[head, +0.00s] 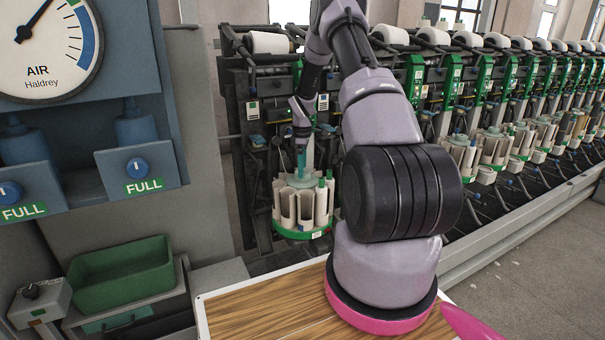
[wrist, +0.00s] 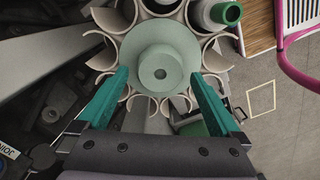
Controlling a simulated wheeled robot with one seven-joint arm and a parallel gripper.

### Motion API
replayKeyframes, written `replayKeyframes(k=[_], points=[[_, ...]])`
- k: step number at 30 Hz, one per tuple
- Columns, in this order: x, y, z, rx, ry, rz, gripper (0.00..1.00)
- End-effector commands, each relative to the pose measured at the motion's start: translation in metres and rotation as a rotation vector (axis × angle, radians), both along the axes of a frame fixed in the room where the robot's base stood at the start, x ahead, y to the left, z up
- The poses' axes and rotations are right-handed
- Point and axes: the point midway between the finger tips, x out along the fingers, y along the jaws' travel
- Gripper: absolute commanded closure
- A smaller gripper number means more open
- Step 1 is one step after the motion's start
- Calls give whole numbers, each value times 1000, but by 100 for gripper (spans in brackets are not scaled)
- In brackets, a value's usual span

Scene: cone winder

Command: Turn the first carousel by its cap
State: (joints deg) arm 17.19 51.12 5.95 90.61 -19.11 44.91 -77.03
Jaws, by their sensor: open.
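The first carousel (head: 289,207) is a ring of upright cream tubes on a green-rimmed base, left of my arm in the head view. In the wrist view its pale green round cap (wrist: 160,72) has a small centre hole, with the open tubes (wrist: 105,55) around it. My gripper (wrist: 162,85) is open, its two teal fingers on either side of the cap. I cannot tell whether the fingers touch it. In the head view my gripper (head: 301,160) is above the carousel's middle, small and partly hidden. One tube holds a dark green-topped bobbin (wrist: 225,13).
More carousels (head: 460,152) stand along the winder to the right. My arm hides part of the machine. A wooden tabletop (head: 270,308) lies in front, with a green bin (head: 122,278) to its left. Grey floor (head: 545,275) is clear at lower right.

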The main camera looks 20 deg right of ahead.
Motion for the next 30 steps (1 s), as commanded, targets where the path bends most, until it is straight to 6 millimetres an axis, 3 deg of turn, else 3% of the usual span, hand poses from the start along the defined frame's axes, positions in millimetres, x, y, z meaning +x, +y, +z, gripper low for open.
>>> replayKeyframes(k=[6,12,30], points=[[1,0,47,0,-2,0,0],[0,-1,72,-1,-1,0,0],[0,0,78,-1,-1,-1,0]])
